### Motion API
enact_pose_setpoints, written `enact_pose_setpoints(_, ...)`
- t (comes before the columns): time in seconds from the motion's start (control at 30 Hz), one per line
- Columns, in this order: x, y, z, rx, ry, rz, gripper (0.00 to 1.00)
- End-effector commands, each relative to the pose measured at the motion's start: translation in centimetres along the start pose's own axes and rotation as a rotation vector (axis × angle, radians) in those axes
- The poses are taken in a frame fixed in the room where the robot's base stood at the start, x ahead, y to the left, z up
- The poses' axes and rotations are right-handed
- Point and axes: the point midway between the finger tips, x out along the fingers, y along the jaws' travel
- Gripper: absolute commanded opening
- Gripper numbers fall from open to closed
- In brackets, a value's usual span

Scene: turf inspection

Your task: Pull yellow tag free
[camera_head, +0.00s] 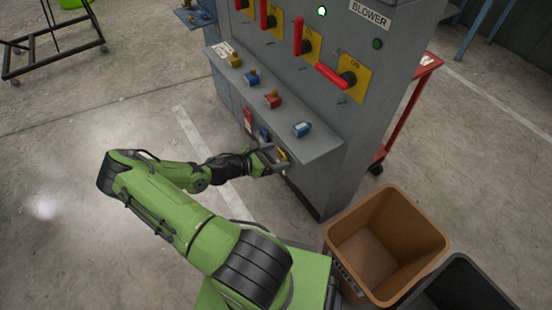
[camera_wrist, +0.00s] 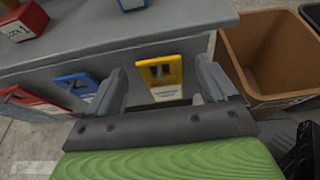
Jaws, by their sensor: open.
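The yellow tag (camera_wrist: 161,78) hangs on the front face of the grey cabinet, below its shelf, in the wrist view. It has a white lower panel with print too small to read. My gripper (camera_wrist: 162,85) is open, with one finger on each side of the yellow tag. I cannot tell whether the fingers touch it. In the head view my gripper (camera_head: 278,158) is at the cabinet front under the shelf, and the yellow tag (camera_head: 282,155) shows partly between the fingers.
A blue tag (camera_wrist: 78,85) and a red tag (camera_wrist: 30,103) hang to the left. Several padlocks, one a blue lock (camera_head: 302,129), sit on the shelf (camera_head: 318,146) above. A brown bin (camera_head: 432,233) and a black bin (camera_head: 460,285) stand at the right. Red-handled switches (camera_head: 332,76) are higher up.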

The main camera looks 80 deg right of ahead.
Motion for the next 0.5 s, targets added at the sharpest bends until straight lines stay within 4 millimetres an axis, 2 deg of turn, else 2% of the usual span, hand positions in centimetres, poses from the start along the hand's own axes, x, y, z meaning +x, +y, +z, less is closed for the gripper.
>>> enact_pose_setpoints(0.1,0.85,-0.01,-0.06,-0.001,0.000,0.000,0.85)
enact_pose_setpoints(0.33,0.90,0.02,0.03,-0.001,0.001,0.001,0.85)
enact_pose_setpoints(0.5,0.88,0.01,0.03,-0.001,0.001,0.001,0.61)
